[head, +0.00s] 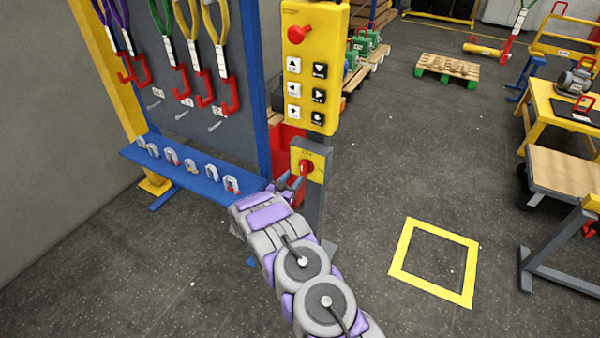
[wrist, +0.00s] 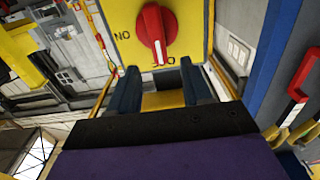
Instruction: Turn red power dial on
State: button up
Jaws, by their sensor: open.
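The red power dial (head: 306,166) sits on a small yellow plate (head: 318,157) on a grey post, below the yellow button panel. It also shows large at the top of the wrist view (wrist: 156,30), with dark lettering on the yellow plate beside and below it. My gripper (head: 290,184) is just left of and below the dial in the head view. In the wrist view, my two dark fingers (wrist: 158,88) are spread apart, with the dial beyond their tips and between their lines. Nothing is between the fingers. I cannot tell whether they touch the plate.
The yellow button panel (head: 312,70) with a red knob hangs above. A blue shelf (head: 190,172) with several shackles is at the left, below hanging slings (head: 200,50). A yellow square (head: 436,262) marks the floor at the right. The floor between is clear.

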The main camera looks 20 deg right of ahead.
aim_at(302, 168)
jog(key=x, duration=0.4)
jog(key=shift+w+d+f+b, duration=0.15)
jog(key=shift+d+f+b, duration=0.05)
jog(key=shift+b, duration=0.2)
jog(key=shift+x, duration=0.85)
jog(key=shift+r, duration=0.15)
jog(key=shift+c, duration=0.5)
grip_shut()
